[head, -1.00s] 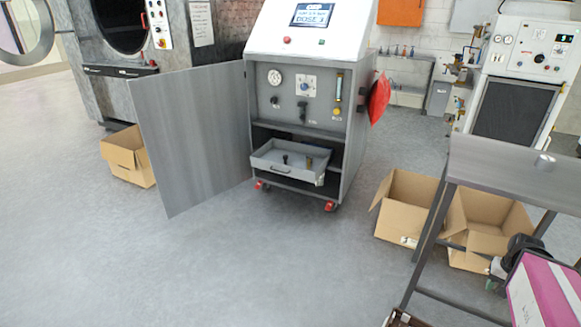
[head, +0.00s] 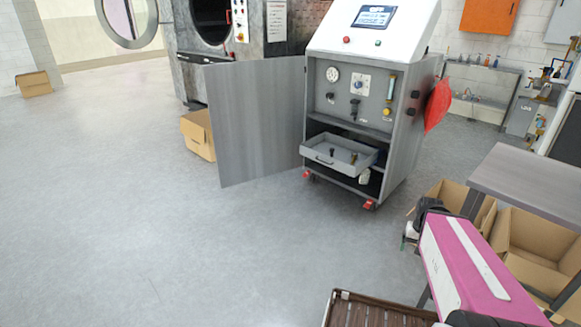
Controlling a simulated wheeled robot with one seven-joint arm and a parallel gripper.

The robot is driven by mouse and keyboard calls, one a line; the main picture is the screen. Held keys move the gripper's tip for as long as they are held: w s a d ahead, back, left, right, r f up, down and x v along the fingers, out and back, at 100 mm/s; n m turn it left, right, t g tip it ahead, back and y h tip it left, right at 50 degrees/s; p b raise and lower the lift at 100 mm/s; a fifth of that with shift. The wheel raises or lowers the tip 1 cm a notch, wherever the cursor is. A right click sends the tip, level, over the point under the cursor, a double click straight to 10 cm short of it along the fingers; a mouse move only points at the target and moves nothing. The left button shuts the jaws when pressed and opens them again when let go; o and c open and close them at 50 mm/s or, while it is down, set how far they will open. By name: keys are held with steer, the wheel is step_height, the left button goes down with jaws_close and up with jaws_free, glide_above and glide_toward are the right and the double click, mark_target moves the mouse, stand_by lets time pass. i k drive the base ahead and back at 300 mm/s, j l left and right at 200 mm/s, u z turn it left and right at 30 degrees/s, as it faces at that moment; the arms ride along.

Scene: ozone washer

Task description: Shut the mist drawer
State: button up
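The mist drawer (head: 325,158) is a grey tray pulled out from the lower bay of the ozone cabinet (head: 355,95). It has a small dark handle on its front and a couple of small fittings inside. The cabinet's grey door (head: 255,122) stands swung open to the left of the drawer. My pink and white arm (head: 455,260) shows at the lower right, well apart from the drawer. A dark part at its far end (head: 418,222) is small, and I cannot make out the fingers.
Cardboard boxes (head: 540,240) stand on the floor at the right beside a grey table (head: 530,180). A brown slatted crate (head: 375,312) is at the bottom edge. Another box (head: 197,135) sits behind the open door. The floor before the cabinet is clear.

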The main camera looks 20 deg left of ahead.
mark_target(317, 148)
steer(key=u, duration=0.7)
steer(key=i+j+z, duration=0.1)
steer(key=j, duration=0.25)
steer(key=i+j+z, duration=0.1)
steer(key=j, duration=0.3)
steer(key=i+j+z, duration=0.1)
steer(key=i+j, duration=0.15)
steer(key=j, duration=0.15)
